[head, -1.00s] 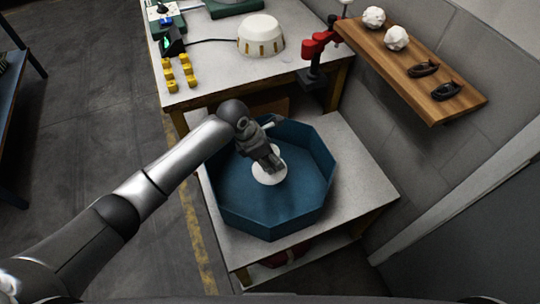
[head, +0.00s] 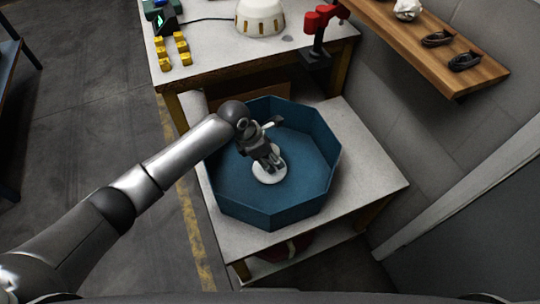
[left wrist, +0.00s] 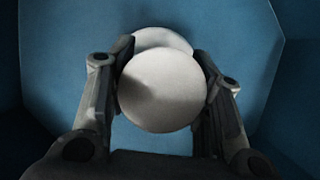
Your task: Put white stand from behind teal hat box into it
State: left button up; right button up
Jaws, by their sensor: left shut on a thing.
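The teal hat box (head: 272,215) is an open eight-sided box on the lower white table. My left gripper (head: 264,157) reaches down inside it. It is shut on the white stand (head: 270,174), whose round base shows below the fingers near the middle of the box floor. In the left wrist view the stand's round white top (left wrist: 160,92) sits between the two fingers, with part of the base behind it. I cannot tell whether the base touches the floor. My right gripper is not in view.
The box walls stand around my left gripper. Behind is a higher workbench (head: 215,62) with yellow blocks (head: 171,50), a white dome (head: 260,16) and a red clamp-like tool (head: 320,18). A wooden shelf (head: 450,70) with dark items hangs at the right.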

pick_arm(q)
jog(key=shift+f+b, duration=0.35)
dwell(0.4)
jog(key=o, duration=1.1)
